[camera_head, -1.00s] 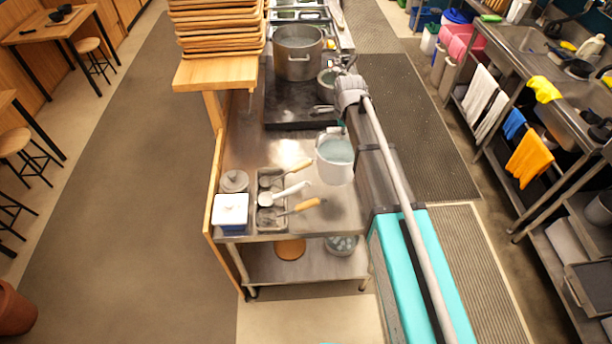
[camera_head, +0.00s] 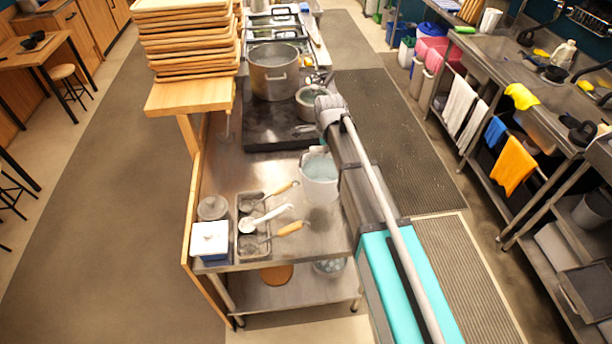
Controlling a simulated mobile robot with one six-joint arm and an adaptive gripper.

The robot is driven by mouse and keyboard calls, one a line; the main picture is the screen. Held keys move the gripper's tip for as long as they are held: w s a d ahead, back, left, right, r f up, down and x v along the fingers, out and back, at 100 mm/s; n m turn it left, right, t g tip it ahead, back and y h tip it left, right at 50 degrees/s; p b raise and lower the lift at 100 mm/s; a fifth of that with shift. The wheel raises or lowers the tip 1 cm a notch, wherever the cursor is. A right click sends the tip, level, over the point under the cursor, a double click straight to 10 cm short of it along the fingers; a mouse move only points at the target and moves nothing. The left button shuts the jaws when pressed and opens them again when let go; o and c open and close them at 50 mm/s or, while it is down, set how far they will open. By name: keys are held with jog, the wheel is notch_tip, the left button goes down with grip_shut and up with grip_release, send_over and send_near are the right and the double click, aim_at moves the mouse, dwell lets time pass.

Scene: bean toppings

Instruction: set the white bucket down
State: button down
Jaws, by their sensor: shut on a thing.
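The white bucket (camera_head: 319,189) is upright at the right side of the steel counter (camera_head: 225,178), just in front of the black stove top. It has pale blue-green contents. My gripper (camera_head: 318,152) is at the bucket's top rim and is shut on the bucket. My arm comes in from the lower right and hides part of the gripper and the counter's right edge. I cannot tell whether the bucket's base touches the counter or hangs slightly above it.
Left of the bucket, a steel tray (camera_head: 243,207) holds several utensils. A white-lidded container (camera_head: 209,240) and a grey lidded pot (camera_head: 212,207) stand farther left. A large pot (camera_head: 274,72) and a smaller pot (camera_head: 308,101) are behind.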

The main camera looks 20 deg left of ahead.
notch_tip(320, 180, down, 6)
jog(key=b, duration=0.6)
jog(key=shift+s+a+f, duration=0.1)
dwell(0.5)
jog(key=shift+f+b, duration=1.8)
jog(key=shift+b, duration=0.05)
jog(key=shift+c, duration=2.4)
grip_release()
jog(key=shift+s+r, duration=0.1)
jog(key=shift+r, duration=0.1)
notch_tip(320, 180, up, 12)
jog(key=s+d+p, duration=0.1)
jog(key=p, duration=1)
jog(key=shift+s+d+f+p, duration=0.15)
jog(key=shift+s+f+p, duration=0.1)
jog(key=shift+s+p, duration=0.15)
jog(key=shift+d, duration=0.1)
